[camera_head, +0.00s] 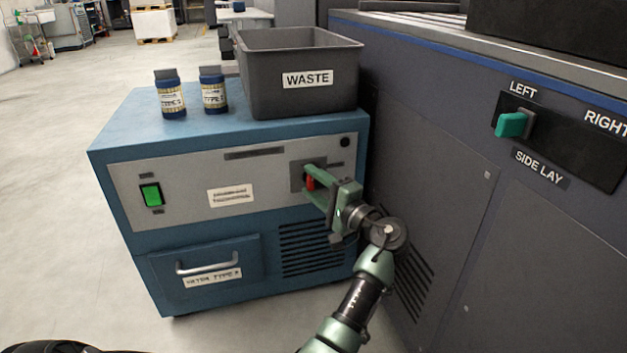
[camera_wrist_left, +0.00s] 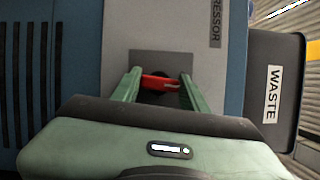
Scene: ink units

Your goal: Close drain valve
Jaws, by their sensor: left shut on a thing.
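The drain valve has a red handle (camera_head: 311,183) on the grey front panel of the blue cabinet, at the panel's right side. In the left wrist view the red handle (camera_wrist_left: 160,83) lies crosswise between the two green fingers, in front of a grey plate. My left gripper (camera_head: 313,180) is at the valve, shut on the red handle. The fingers cover part of the handle in the head view, so its exact angle is hard to tell there. My right gripper is not in view.
A grey WASTE bin (camera_head: 345,98) and two blue jars (camera_head: 170,100) stand on the cabinet (camera_head: 130,128). A lit green switch (camera_head: 152,194) and a drawer handle (camera_head: 207,266) are on its front. A dark machine (camera_head: 450,190) stands close on the right. The floor at left is clear.

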